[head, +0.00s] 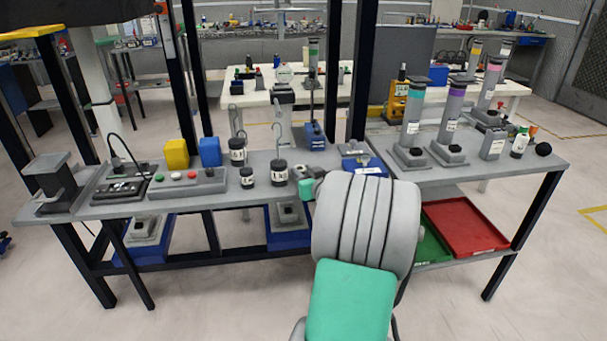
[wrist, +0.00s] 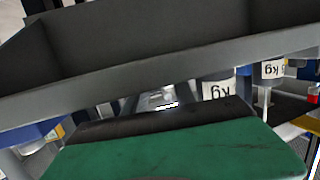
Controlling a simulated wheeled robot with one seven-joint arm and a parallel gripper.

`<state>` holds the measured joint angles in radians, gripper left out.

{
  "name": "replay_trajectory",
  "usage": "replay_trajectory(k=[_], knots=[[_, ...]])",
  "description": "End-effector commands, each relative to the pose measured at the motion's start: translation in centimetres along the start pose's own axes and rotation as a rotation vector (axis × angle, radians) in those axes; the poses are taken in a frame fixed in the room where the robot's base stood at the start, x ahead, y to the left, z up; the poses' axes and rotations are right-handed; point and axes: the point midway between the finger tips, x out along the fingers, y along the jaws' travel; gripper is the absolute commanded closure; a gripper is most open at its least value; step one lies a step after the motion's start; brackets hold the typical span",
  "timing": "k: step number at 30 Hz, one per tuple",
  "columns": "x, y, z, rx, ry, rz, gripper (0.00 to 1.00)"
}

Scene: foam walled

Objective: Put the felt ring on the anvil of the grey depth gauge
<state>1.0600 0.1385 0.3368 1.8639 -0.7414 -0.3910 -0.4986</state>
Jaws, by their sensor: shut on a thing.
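My gripper shows in the head view as a small teal part (head: 306,188) at the bench's front edge, mostly hidden behind my grey arm link. In the wrist view a green finger with a dark pad (wrist: 160,125) fills the bottom, and a large dark grey slab crosses the top. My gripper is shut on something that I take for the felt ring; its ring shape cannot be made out. I cannot clearly tell which thing is the grey depth gauge. A blue piece with a white label (head: 360,162) stands on the bench just behind my arm.
Black weights (head: 279,173) labelled in kg stand left of my gripper, beside a grey button box (head: 187,187). Banded columns (head: 413,115) stand on the right table (head: 500,165). Red (head: 465,226) and green trays lie on the shelf below. A dark grey stand (head: 52,180) is far left.

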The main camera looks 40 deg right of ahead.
Motion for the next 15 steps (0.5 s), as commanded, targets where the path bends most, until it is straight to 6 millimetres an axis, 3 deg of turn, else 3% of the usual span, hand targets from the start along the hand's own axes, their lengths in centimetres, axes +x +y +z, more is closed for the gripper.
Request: replay_trajectory(k=[8,9,15], knots=[[0.04,0.01,0.25,-0.001,0.001,0.000,1.00],[0.02,0.01,0.15,-0.001,0.001,0.000,0.66],[0.00,0.01,0.09,-0.001,0.001,0.000,0.50]])
